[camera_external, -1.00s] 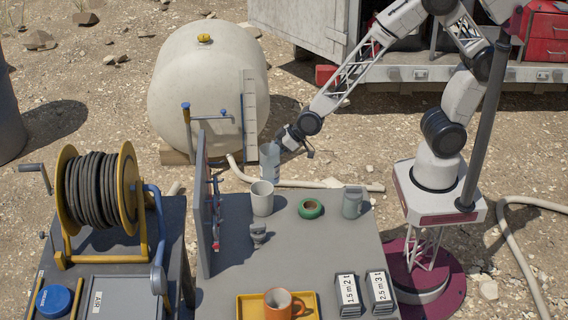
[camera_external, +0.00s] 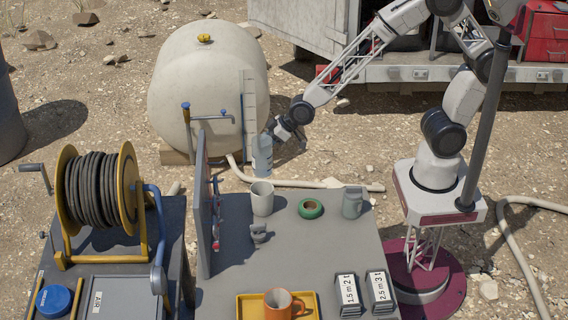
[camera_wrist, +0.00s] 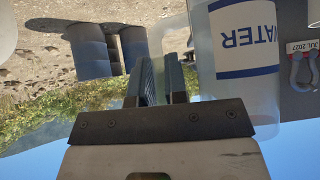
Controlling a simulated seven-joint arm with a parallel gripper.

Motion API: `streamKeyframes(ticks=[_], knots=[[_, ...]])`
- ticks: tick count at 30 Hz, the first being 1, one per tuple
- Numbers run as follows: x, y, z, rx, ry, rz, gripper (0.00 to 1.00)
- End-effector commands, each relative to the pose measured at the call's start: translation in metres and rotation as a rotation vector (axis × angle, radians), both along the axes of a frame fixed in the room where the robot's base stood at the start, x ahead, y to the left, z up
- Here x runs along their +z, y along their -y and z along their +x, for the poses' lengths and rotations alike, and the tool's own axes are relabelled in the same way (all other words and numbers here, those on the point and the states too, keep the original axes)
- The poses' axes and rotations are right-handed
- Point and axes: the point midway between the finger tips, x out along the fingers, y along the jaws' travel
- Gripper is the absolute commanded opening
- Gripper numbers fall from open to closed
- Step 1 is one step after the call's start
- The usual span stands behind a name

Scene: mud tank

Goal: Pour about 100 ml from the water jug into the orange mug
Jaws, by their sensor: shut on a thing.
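The water jug (camera_external: 262,158) is a pale translucent container, held about upright above the far edge of the grey table. In the wrist view, the jug (camera_wrist: 243,85) shows a blue and white label reading WATER, upside down in the picture. My gripper (camera_external: 273,137) is shut on the jug from its right side; its dark fingers (camera_wrist: 162,80) show beside the jug in the wrist view. The grip itself is partly hidden. The orange mug (camera_external: 277,308) stands on a yellow tray (camera_external: 246,308) at the near edge of the table, well away from the jug.
A white mug (camera_external: 262,200) stands below the jug in the picture. Green tape (camera_external: 310,208), a grey-green canister (camera_external: 352,203) and two labelled blocks (camera_external: 347,292) are on the table (camera_external: 315,250). An upright panel (camera_external: 203,210) borders its left. The table's middle is mostly clear.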

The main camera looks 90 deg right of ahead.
Motion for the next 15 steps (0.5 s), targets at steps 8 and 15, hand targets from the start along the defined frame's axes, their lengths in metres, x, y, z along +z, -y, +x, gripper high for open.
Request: streamKeyframes(ticks=[8,15], knots=[[0.016,0.000,0.011,0.021,0.002,0.000,0.00],[0.025,0.000,0.018,0.033,0.001,0.001,0.00]])
